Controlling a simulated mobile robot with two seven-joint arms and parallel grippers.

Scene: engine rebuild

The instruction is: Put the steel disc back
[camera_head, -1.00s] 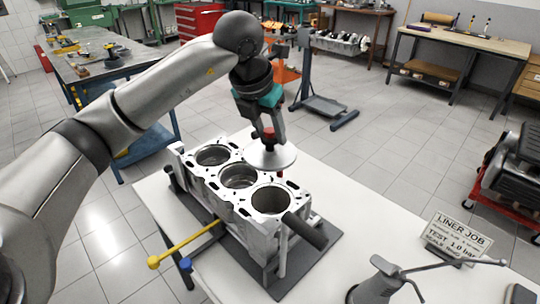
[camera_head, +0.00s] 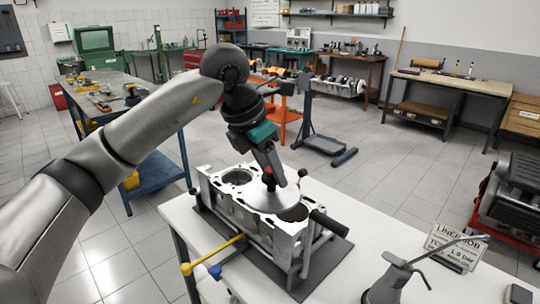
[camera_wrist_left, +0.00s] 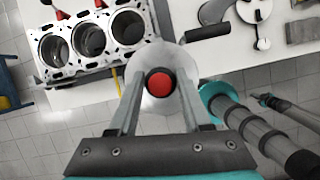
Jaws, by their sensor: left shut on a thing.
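The steel disc (camera_head: 270,202) is a pale round plate with a red knob on top. My left gripper (camera_head: 270,178) is shut on the knob, pointing down. In the wrist view the red knob (camera_wrist_left: 160,83) shows between the left gripper's two fingers (camera_wrist_left: 160,95), with the pale disc (camera_wrist_left: 178,92) beyond it. In the head view the disc covers the middle of the engine block (camera_head: 223,205); the far-left bore and part of the near-right bore show beside it. I cannot tell the gap below the disc. In the wrist view all three bores of the block (camera_wrist_left: 78,62) are visible. My right gripper is not in view.
The block stands on a dark mat on a white table (camera_head: 350,230). A yellow-ended bar (camera_head: 212,255) and a black cylinder (camera_head: 328,222) jut from it. A grey tool (camera_head: 388,285) and a label card (camera_head: 455,250) stand at right.

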